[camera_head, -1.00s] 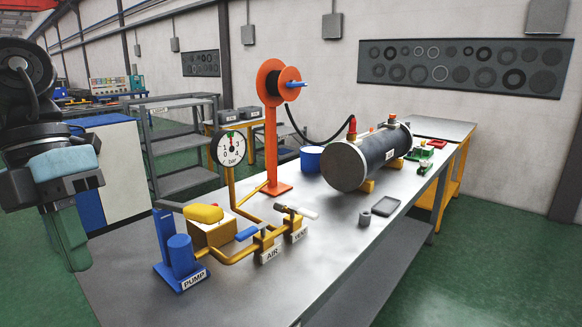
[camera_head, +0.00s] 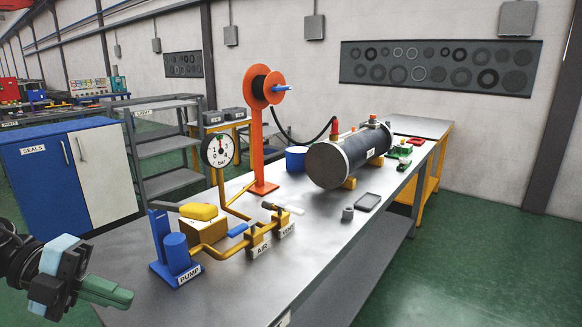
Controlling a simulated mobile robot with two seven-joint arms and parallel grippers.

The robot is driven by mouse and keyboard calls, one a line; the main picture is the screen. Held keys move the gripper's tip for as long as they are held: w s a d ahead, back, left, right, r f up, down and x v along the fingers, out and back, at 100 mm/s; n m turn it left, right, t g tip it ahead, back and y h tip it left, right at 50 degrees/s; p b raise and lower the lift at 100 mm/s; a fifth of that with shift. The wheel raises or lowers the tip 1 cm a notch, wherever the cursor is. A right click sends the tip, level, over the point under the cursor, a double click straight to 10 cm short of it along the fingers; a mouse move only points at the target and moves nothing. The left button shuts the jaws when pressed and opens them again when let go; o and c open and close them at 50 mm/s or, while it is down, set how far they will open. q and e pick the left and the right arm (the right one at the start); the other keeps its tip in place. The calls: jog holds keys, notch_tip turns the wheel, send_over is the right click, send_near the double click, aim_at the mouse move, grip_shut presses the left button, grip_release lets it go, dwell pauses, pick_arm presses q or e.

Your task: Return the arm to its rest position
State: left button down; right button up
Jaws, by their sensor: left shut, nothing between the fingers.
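My left gripper (camera_head: 104,292) is at the lower left of the head view. Its green fingers are shut and empty, pointing right, by the table's near left edge and apart from the blue pump (camera_head: 177,252). My right gripper is out of view. The grey metal table (camera_head: 310,238) carries the pump with yellow pipes, a round pressure gauge (camera_head: 218,150), an orange hose reel (camera_head: 264,85) on a post, and a dark flanged cylinder (camera_head: 345,155) lying on yellow supports.
A blue cabinet marked SEALS (camera_head: 45,185) stands at the left behind my gripper. Grey shelves (camera_head: 165,145) stand beside it. The green floor (camera_head: 470,270) at right is clear.

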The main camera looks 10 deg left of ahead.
pick_arm(q)
jog(key=s+a+f+n+t+y+p, duration=0.1)
jog(key=s+f+n+t+y, duration=0.15)
jog(key=f+n+t, duration=0.6)
jog(key=s+a+f+n+t+y+p, duration=0.1)
jog(key=s+f+n+t+y, duration=0.15)
jog(key=f+n, duration=1)
jog(key=s+d+f+n+g+y+p, duration=0.1)
jog(key=s+d+f+n+g+y, duration=0.1)
jog(key=s+d+f, duration=0.5)
jog(key=s+d+f+n+g+y+p, duration=0.1)
jog(key=s+d+f+n+g+y, duration=0.2)
jog(key=s+d+f, duration=0.4)
jog(key=s+f+n+y, duration=0.1)
jog(key=s+f+n, duration=0.1)
jog(key=s+f, duration=0.2)
jog(key=shift+f+n, duration=0.2)
jog(key=shift+n, duration=0.2)
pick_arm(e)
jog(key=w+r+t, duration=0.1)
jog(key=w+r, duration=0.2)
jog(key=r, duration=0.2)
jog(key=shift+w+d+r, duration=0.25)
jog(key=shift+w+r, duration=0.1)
pick_arm(q)
jog(key=shift+w, duration=0.1)
